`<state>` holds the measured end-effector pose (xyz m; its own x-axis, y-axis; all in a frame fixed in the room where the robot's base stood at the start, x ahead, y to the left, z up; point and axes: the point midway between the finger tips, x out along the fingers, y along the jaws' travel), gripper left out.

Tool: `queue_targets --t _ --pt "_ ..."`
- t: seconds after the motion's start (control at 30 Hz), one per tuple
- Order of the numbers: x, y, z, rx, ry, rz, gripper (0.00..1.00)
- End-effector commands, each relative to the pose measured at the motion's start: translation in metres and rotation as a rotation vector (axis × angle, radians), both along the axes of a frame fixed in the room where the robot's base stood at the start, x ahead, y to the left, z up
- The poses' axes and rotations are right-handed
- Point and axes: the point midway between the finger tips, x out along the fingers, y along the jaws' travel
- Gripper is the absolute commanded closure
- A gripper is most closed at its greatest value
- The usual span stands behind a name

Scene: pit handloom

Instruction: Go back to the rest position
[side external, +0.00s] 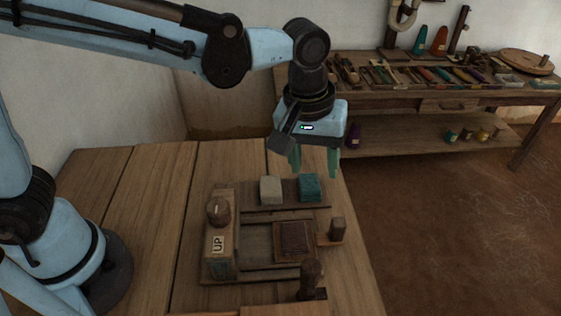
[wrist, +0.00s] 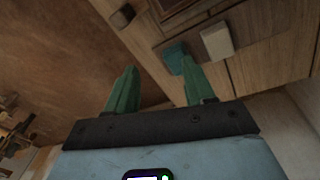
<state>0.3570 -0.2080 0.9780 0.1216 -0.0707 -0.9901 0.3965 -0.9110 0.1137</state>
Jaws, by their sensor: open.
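My gripper (side external: 314,160) hangs from my blue arm above the far right part of the wooden table, with its green fingers pointing down. In the wrist view the two green fingers (wrist: 155,90) stand apart with nothing between them. A teal block (side external: 311,187) lies below the gripper, apart from it. A pale block (side external: 270,190) lies to its left. In the wrist view the teal block (wrist: 175,58) is partly hidden by a finger, and the pale block (wrist: 216,41) is clear to see.
A wooden fixture with a block marked UP (side external: 218,243), a brown ribbed piece (side external: 293,241) and upright knobs (side external: 312,274) stands on the table (side external: 150,200). A bench (side external: 440,98) with tools stands behind at right. The table's left side is clear.

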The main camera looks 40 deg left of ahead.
Motion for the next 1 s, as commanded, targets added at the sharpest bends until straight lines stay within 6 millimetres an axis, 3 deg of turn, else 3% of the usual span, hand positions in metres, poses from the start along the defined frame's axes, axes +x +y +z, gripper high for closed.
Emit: queue_targets --t 0.1,0.3,0.6,0.8,1.0 --pt "-0.003 0.042 0.013 -0.012 -0.075 -0.051 0.47" --pt "-0.017 0.101 0.026 0.004 -0.213 -0.150 0.47" --pt "-0.049 0.175 0.023 0.114 -0.410 -0.286 0.47" --pt "-0.064 0.202 0.015 0.193 -0.485 -0.349 0.47" --pt "-0.067 0.209 0.012 0.222 -0.507 -0.370 0.47"
